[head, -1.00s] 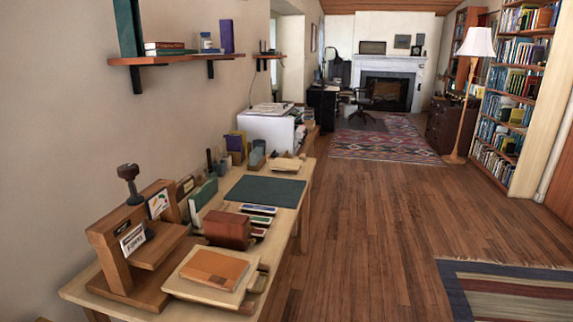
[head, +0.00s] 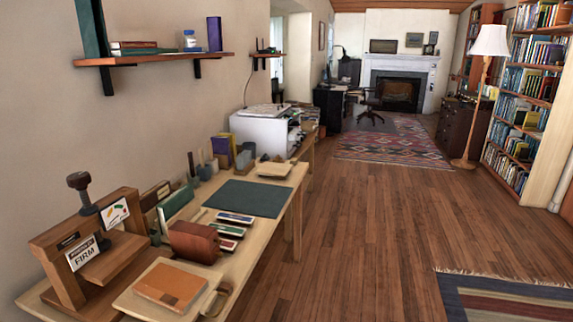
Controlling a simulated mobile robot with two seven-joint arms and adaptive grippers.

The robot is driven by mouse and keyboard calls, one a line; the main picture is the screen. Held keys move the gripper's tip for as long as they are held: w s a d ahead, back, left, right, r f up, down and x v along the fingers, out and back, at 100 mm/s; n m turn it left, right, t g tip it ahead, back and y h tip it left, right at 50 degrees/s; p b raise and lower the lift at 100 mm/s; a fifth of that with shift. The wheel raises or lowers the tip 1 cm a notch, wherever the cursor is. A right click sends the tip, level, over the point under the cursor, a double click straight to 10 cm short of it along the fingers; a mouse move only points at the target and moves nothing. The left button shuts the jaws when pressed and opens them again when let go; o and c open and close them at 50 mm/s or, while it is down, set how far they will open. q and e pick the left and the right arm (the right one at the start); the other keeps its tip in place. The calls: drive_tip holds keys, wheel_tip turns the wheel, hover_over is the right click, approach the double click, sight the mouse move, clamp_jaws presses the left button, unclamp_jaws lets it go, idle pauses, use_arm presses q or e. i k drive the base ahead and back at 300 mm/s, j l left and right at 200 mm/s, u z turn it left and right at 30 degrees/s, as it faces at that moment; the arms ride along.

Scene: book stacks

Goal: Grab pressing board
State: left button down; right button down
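A pale wooden board (head: 128,304) lies at the near end of the long table (head: 268,255), with a tan-brown flat book or panel (head: 170,286) on top of it. Another small pale board (head: 274,170) lies farther along the table, past the dark green mat (head: 246,197). I cannot tell for certain which is the pressing board. A wooden press (head: 70,280) with a dark knob (head: 78,181) and a sign reading "FIRM" stands left of the near board. Neither of my grippers is in view.
A brown block (head: 196,242), several colored pads (head: 229,231) and upright books (head: 173,207) crowd the table near the press. A white box-shaped machine (head: 265,132) stands at its far end. A wall shelf (head: 150,60) overhangs the left. The wooden floor (head: 370,240) right of the table is clear.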

sight(270, 168)
drive_tip(key=i+l, duration=0.3)
drive_tip(key=l, duration=0.15)
drive_tip(key=i+l+z, duration=0.1)
drive_tip(key=i+l, duration=0.2)
drive_tip(key=l, duration=0.15)
drive_tip(key=i+l, duration=0.15)
drive_tip(key=i, duration=0.4)
drive_tip(key=i+l+z, duration=0.15)
drive_tip(key=i, duration=0.45)
